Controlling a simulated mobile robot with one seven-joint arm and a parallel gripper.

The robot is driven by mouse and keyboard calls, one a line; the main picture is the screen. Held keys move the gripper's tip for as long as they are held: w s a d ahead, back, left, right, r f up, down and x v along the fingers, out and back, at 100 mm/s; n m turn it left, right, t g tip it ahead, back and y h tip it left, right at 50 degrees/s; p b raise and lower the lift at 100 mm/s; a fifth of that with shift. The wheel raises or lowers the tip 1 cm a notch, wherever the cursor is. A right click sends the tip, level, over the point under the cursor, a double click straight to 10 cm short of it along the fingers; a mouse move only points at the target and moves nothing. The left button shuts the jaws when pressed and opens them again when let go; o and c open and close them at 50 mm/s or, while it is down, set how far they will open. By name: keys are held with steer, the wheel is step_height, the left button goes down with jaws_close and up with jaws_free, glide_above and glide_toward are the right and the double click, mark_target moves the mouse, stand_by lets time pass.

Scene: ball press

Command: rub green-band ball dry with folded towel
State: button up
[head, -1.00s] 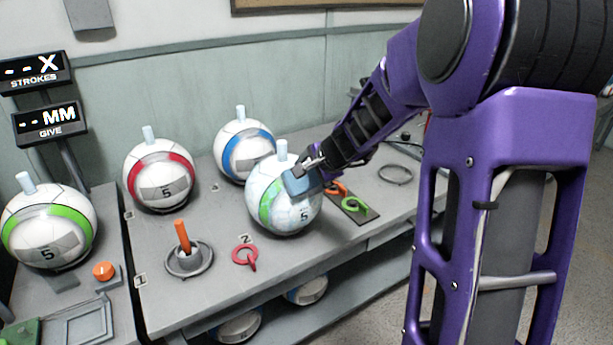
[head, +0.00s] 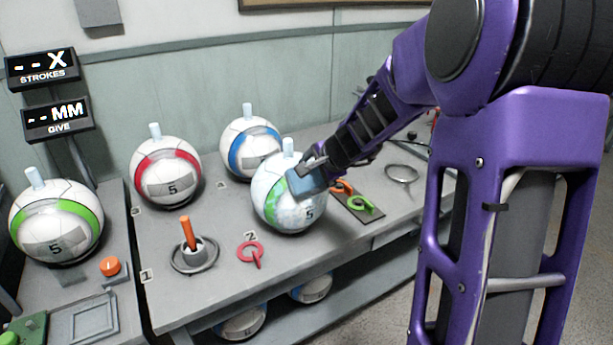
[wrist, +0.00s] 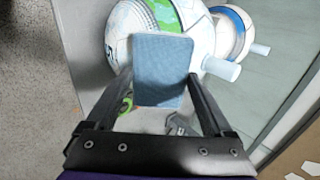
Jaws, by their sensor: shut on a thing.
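A white ball with a green band (head: 273,212) sits on the bench, mottled with pale blue patches and marked 5. It also shows in the wrist view (wrist: 122,30). My gripper (head: 316,164) is shut on the folded blue towel (head: 307,183), which lies against the ball's upper right side, over part of the green band. In the wrist view the towel (wrist: 163,72) sits between my two fingers and covers part of the ball. I cannot tell how firmly it presses. Another green-band ball (head: 57,222) stands on the left stand, without such patches.
A red-band ball (head: 166,172) and a blue-band ball (head: 248,143) stand behind. An orange-handled stick in a round holder (head: 195,255), a red ring tag (head: 250,253), a dark plate with green and orange tags (head: 357,207) and an empty ring (head: 402,174) lie around. An orange button (head: 110,266) is at left.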

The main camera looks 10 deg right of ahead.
steer(key=shift+w+d, duration=0.1)
steer(key=shift+d, duration=0.35)
steer(key=shift+s+a, duration=0.25)
steer(key=shift+a, duration=0.5)
steer(key=shift+s+a, duration=0.2)
steer(key=shift+a, duration=0.5)
stand_by(1.8)
steer(key=p+v, duration=0.1)
steer(key=v, duration=0.5)
steer(key=shift+p, duration=0.35)
stand_by(0.3)
step_height(320, 180, up, 7)
steer(key=s+a+p, duration=0.1)
steer(key=s+p, duration=0.1)
steer(key=p, duration=0.8)
